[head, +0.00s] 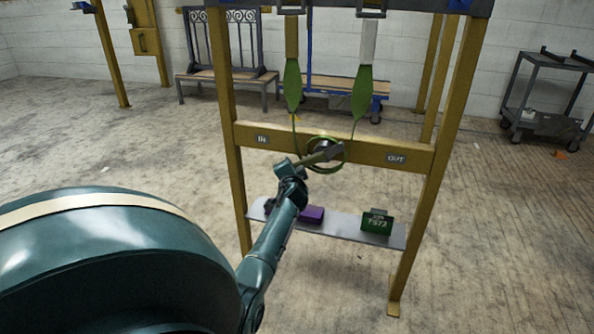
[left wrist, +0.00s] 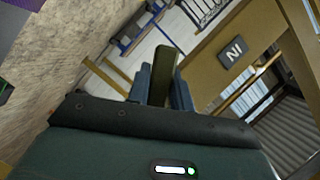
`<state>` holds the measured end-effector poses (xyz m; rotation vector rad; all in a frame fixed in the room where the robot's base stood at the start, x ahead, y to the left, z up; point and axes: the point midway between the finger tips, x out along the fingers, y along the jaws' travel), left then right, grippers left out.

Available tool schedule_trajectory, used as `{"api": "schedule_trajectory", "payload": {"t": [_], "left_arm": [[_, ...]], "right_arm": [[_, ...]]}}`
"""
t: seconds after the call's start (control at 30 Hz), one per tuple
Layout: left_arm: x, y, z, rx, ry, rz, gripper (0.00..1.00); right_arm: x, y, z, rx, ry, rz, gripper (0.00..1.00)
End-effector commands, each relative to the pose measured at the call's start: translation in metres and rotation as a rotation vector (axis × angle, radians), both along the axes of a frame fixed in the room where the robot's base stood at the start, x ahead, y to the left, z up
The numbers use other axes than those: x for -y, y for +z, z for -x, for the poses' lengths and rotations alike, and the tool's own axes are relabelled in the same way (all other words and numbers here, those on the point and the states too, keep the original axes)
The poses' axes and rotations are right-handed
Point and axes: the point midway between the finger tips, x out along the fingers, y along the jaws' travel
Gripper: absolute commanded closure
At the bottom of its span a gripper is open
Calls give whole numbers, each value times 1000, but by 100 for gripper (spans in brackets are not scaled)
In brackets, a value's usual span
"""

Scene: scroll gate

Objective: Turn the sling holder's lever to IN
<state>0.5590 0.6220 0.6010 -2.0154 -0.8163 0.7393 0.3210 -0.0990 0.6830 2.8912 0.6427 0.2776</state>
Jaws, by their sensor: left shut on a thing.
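The sling holder is a yellow frame with a crossbar (head: 365,150), an IN plate (head: 262,139) at its left and an OUT plate (head: 396,158) at its right. Two green slings (head: 292,85) hang above it, with green loops around the hub at the crossbar's middle. The short lever (head: 322,156) is at the hub. My left gripper (head: 304,162) is at the lever, between the plates. In the left wrist view the gripper (left wrist: 162,90) is shut on the olive lever bar (left wrist: 164,65); the IN plate (left wrist: 232,51) is close by. My right gripper is out of view.
A grey shelf (head: 345,227) low on the frame holds a purple box (head: 311,214) and a green box (head: 377,221). A bench (head: 225,78) and a blue cart (head: 345,88) stand behind; a grey cart (head: 545,105) is at right. The floor in front is clear.

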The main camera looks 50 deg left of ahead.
Motion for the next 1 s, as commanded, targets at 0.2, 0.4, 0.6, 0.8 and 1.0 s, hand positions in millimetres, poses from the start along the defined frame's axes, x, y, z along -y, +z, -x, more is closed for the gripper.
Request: {"api": "schedule_trajectory", "payload": {"t": [0.2,0.4,0.6,0.8,1.0], "left_arm": [[-9,20,6,-109,0,-180,100],[-13,37,8,-192,0,-316,100],[-14,50,9,-251,-1,-413,100],[-15,58,9,-286,-1,-470,100],[-14,61,8,-300,-2,-493,100]], "right_arm": [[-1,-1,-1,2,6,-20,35],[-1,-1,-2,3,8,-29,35],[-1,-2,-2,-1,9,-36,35],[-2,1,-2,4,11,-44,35],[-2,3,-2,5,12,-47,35]]}}
